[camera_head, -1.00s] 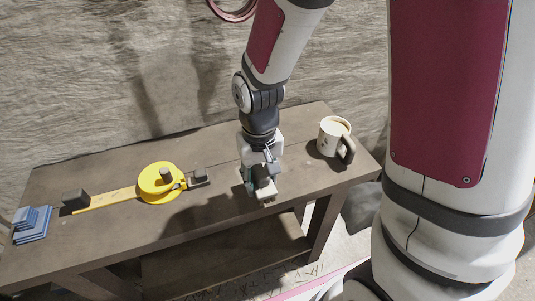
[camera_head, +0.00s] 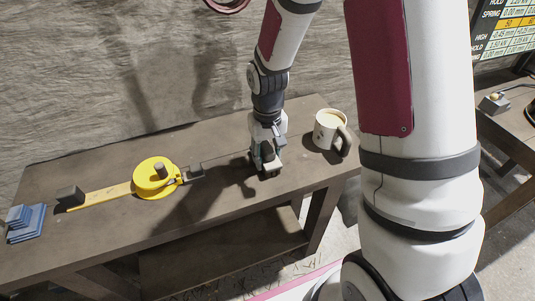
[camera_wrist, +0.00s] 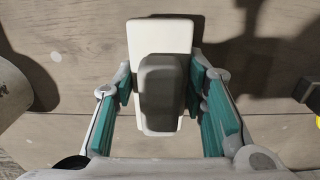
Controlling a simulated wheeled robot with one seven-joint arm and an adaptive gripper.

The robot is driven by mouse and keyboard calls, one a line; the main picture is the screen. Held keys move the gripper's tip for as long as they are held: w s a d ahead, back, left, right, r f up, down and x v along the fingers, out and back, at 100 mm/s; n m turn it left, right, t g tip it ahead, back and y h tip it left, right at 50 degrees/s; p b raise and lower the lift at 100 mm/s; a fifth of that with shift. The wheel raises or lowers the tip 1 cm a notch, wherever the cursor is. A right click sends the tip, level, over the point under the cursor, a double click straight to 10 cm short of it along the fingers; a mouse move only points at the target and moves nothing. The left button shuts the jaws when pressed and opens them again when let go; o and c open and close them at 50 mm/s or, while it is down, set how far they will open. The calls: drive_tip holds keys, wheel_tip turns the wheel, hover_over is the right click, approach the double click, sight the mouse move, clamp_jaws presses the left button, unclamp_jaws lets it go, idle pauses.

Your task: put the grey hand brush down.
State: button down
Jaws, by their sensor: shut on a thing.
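My gripper (camera_head: 264,158) is over the wooden table, left of the mug, with its fingers pointing down. In the wrist view, my gripper (camera_wrist: 160,82) has its green-lined fingers closed on either side of the grey hand brush (camera_wrist: 159,82). The brush has a dark grey grip on a pale, oblong block. In the head view the brush (camera_head: 270,164) is small and partly covered by the fingers. It is at or very near the tabletop; I cannot tell whether it touches.
A cream mug (camera_head: 331,129) stands close on the right of the table (camera_head: 215,192). Bare wood lies between the strap tool and my gripper.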

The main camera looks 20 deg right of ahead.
drive_tip(key=shift+f, duration=0.2)
drive_tip(key=c, duration=1)
unclamp_jaws()
drive_tip(key=shift+r, duration=0.1)
